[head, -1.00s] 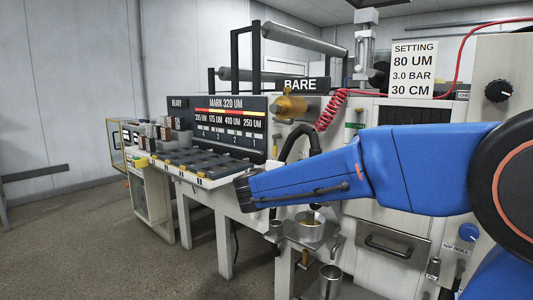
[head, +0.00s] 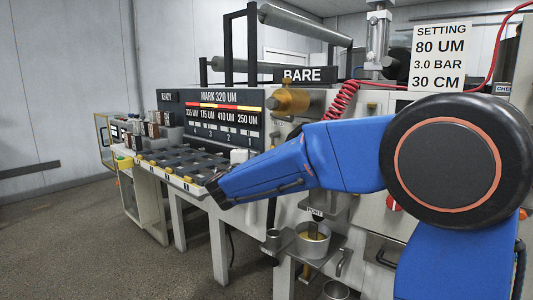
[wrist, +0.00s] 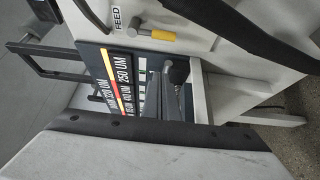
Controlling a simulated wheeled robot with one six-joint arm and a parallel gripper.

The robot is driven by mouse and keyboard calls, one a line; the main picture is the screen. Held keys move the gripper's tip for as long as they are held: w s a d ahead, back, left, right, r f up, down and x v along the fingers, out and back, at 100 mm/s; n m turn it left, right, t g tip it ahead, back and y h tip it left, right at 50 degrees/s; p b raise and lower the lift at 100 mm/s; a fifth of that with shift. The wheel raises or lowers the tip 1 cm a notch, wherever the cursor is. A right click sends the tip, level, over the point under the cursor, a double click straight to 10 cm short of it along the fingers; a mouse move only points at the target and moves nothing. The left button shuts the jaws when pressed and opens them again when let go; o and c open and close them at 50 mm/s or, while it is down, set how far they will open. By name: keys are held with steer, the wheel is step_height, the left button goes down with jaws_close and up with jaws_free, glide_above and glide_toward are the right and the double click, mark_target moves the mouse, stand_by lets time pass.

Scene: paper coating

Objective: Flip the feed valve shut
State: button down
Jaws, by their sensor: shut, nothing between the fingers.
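The feed valve lever (wrist: 155,34) shows in the wrist view, with a grey stem and a yellow grip pointing right in that rotated picture. A FEED label (wrist: 117,18) sits on the pale panel beside it. My gripper (wrist: 172,75) is shut and empty, its grey fingers below the yellow grip in the wrist picture and apart from it there. In the head view my blue arm reaches left across the machine front, ending in a dark wrist. The fingers and the feed valve cannot be made out in the head view.
A dark display board (head: 222,118) stands behind my wrist, above a row of dark trays (head: 180,165). A metal cup (head: 313,240) sits on a shelf below my arm. A red coiled hose (head: 343,98) and a setting sign (head: 439,57) are near. The floor at left is clear.

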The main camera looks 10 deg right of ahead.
steer(key=w+d, duration=0.6)
steer(key=d, duration=0.1)
steer(key=shift+w, duration=0.2)
stand_by(0.7)
steer(key=shift+s+d+n+g, duration=0.15)
steer(key=shift+s+n+g, duration=0.15)
steer(key=shift+n+g, duration=0.15)
stand_by(0.5)
steer(key=s+d+r+n+g, duration=0.2)
steer(key=s+d+r+n, duration=0.1)
steer(key=s+d+r, duration=0.1)
steer(key=shift+s+r+n, duration=0.35)
steer(key=shift+s+r, duration=0.25)
steer(key=shift+r, duration=0.15)
stand_by(1.0)
